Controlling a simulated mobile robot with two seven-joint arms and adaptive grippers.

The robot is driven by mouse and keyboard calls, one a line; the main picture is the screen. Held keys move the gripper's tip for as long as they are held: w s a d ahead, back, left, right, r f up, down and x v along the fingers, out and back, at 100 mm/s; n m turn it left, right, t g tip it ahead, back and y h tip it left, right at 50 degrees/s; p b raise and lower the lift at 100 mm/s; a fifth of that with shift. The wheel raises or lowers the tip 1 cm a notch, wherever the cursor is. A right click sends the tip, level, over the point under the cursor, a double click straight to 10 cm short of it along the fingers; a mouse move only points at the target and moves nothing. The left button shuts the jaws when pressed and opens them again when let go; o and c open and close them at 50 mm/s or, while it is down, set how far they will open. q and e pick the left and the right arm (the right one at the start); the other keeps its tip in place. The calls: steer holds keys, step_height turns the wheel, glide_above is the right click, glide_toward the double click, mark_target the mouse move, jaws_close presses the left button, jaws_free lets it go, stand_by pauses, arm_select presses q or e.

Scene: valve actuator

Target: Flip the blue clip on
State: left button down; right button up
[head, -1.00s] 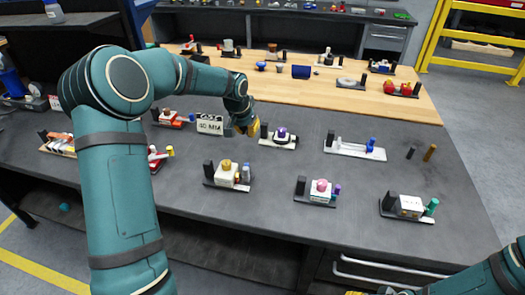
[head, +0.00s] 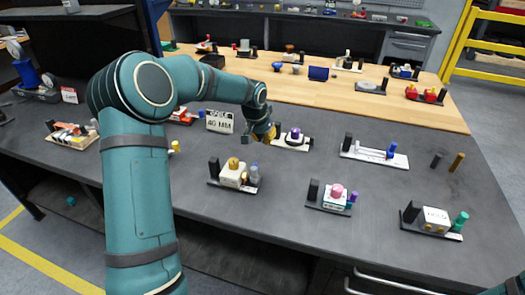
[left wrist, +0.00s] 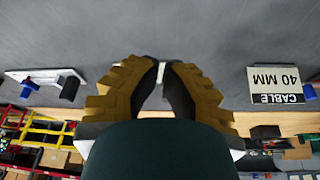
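The blue clip (head: 391,151) stands at the right end of a long white base (head: 372,154) with a black post at its left end. A blue part on a white base (left wrist: 46,76) at the left of the left wrist view looks like the same one. My left gripper (head: 266,135) is above the table, left of the clip, beside the purple-knobbed fixture (head: 295,138). In the left wrist view its fingertips (left wrist: 160,66) are close together, with a narrow gap and something white behind. I see nothing clearly held. My right gripper is out of the head view.
Fixtures with yellow (head: 234,173), pink (head: 333,196) and green (head: 434,219) parts stand in front. Grey table between fixtures is clear.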

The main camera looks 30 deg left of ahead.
arm_select(q)
steer(key=b+x, duration=0.1)
steer(key=x, duration=0.8)
steer(key=shift+f, duration=0.35)
steer(key=s, duration=0.3)
steer(key=shift+r+b, duration=0.2)
steer(key=shift+b, duration=0.1)
steer(key=shift+s+f, duration=0.1)
steer(key=shift+s, duration=0.25)
steer(key=shift+s, duration=0.1)
